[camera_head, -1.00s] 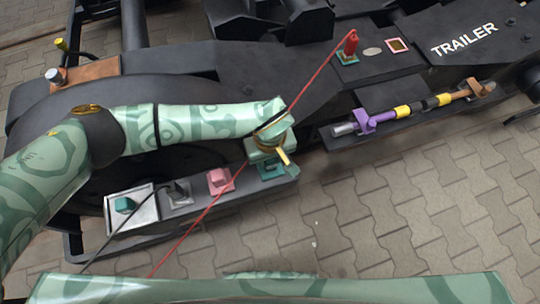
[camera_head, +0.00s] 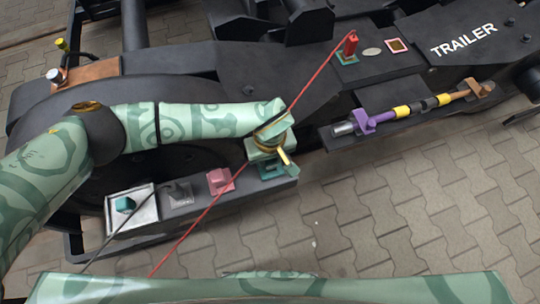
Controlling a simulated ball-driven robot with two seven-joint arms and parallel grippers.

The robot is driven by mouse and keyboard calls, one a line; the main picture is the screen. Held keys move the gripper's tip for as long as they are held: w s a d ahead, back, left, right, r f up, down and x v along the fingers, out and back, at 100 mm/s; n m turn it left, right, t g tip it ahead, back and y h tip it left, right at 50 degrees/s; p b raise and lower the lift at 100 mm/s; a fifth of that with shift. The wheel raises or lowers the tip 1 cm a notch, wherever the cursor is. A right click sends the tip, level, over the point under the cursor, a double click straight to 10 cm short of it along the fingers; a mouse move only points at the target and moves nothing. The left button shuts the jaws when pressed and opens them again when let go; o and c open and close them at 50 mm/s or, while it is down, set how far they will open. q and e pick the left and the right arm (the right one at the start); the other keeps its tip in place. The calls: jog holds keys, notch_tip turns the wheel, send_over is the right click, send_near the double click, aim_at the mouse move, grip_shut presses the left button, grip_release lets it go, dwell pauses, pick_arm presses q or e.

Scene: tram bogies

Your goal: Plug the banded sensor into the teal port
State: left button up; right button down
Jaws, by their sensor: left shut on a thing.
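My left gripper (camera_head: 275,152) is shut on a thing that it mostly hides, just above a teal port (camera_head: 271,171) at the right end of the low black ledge. I cannot tell whether the held thing touches that port, or make out bands on it. A rod with yellow and black bands (camera_head: 421,107) lies at the right in a purple holder (camera_head: 365,121) and an orange-brown holder (camera_head: 470,91). A red plug (camera_head: 350,45) stands upright on another teal base (camera_head: 347,59) at the upper middle. My right gripper is not in view.
A red cable (camera_head: 205,212) runs from the red plug past my left gripper. The paving in front is clear.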

pick_arm(q)
jog(key=shift+f, duration=0.5)
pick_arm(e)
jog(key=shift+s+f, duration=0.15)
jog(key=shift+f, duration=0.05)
pick_arm(q)
jog(key=o, duration=1)
jog(key=shift+w+r, duration=0.1)
jog(key=shift+r, duration=0.45)
notch_tip(320, 180, up, 15)
jog(key=p, duration=0.7)
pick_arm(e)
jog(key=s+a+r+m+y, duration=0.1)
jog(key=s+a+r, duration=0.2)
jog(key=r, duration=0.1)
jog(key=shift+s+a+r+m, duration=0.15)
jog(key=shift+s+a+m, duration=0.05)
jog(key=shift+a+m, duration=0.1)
